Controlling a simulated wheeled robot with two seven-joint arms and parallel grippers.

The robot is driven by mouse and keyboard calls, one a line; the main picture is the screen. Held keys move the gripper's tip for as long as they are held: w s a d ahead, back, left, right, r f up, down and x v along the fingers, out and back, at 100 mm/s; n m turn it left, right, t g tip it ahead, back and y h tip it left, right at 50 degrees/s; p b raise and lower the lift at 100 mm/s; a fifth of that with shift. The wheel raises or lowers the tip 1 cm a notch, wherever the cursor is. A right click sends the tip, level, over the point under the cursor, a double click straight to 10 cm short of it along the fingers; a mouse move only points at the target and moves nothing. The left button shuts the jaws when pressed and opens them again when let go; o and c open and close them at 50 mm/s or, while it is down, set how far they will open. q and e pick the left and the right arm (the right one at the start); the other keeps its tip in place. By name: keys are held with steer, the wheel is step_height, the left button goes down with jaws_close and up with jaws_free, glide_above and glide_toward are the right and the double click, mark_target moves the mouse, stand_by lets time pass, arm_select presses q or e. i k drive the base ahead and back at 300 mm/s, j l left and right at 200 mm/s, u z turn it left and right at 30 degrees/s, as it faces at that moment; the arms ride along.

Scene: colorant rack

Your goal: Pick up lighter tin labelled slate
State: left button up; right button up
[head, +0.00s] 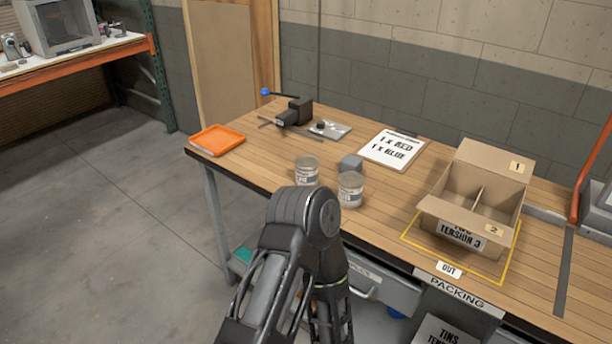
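Two pale grey tins stand upright on the wooden bench, close together near its front edge. The left tin (306,171) is partly hidden at its base by my arm. The right tin (350,190) stands just to the right of the arm. Both carry labels too small to read here, so I cannot tell which one says slate or which is lighter. One of my arms rises from the bottom middle, its joint in front of the tins. Neither gripper shows in the head view.
An open divided carton (474,200) stands at right inside a yellow outline. An orange tray (217,139), a black vice (295,113) and a metal plate (330,130) lie farther left.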

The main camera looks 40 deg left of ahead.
mark_target(306, 166)
steer(key=i, duration=0.5)
steer(key=u, duration=1.55)
steer(key=i+j, duration=0.1)
steer(key=j, duration=0.55)
steer(key=i+j, duration=0.1)
steer(key=j, duration=0.5)
steer(key=i+j+z, duration=0.1)
steer(key=j, duration=0.55)
steer(key=z, duration=1.45)
